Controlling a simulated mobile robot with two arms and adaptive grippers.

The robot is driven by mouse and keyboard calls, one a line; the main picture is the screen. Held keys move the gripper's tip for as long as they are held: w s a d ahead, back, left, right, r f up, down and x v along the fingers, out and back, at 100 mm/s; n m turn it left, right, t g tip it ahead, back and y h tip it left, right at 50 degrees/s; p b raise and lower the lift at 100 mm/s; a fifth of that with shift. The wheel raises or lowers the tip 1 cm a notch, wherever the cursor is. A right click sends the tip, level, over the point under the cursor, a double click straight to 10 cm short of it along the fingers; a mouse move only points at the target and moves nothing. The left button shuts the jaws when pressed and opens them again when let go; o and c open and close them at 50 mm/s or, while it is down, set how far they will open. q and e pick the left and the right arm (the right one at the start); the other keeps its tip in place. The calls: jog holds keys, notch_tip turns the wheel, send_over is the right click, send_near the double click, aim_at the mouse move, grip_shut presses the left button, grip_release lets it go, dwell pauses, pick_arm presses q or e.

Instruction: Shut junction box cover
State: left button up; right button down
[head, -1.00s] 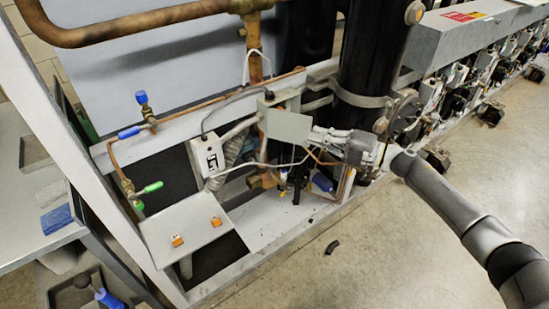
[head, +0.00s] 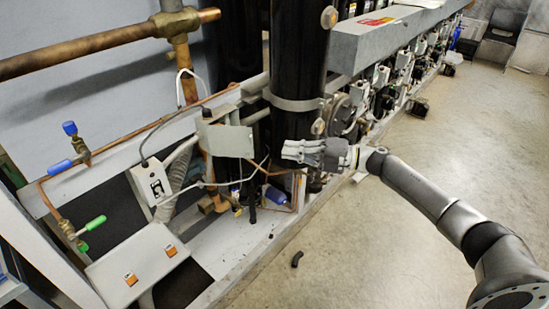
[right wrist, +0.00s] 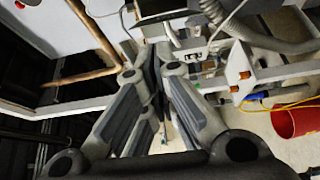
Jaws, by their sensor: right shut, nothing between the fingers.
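The junction box cover (head: 232,141) is a flat grey plate in the middle of the head view. It stands out to the right from the small grey junction box (head: 212,113) and looks open. Most of the box is hidden by the cover and cables. My right gripper (head: 286,151) is right of the cover, pointing left towards it, with a small gap between in the picture. Its fingers are together and empty; they also show in the right wrist view (right wrist: 150,62). My left gripper is not in view.
A thick black cylinder (head: 298,65) stands close behind my right gripper. A white switch box (head: 153,183) and a grey panel with orange switches (head: 138,268) are at the left. Cables and copper pipes run around the cover.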

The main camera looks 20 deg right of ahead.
aim_at(250, 151)
jog(key=s+a+f+m+t+h+p, duration=0.2)
jog(key=s+a+m+t+h+p, duration=0.15)
jog(key=a+p, duration=0.45)
jog(key=s+a+r+m+t+h+p, duration=0.2)
jog(key=s+r+m+t+h, duration=0.15)
jog(key=s+h, duration=0.3)
pick_arm(q)
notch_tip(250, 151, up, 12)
jog(key=p, duration=0.2)
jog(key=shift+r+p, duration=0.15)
jog(key=shift+p, duration=0.15)
pick_arm(e)
jog(key=shift+m, duration=0.4)
jog(key=shift+w+d+f+x, duration=0.15)
jog(key=shift+d+x, duration=0.3)
jog(key=shift+x, duration=1.75)
jog(key=shift+w+d+f+x, duration=0.1)
jog(key=shift+d+f+x, duration=0.3)
jog(key=shift+x, duration=1.85)
jog(key=shift+w+d+f+x, duration=0.1)
jog(key=shift+d+x, duration=0.4)
jog(key=shift+x, duration=1.7)
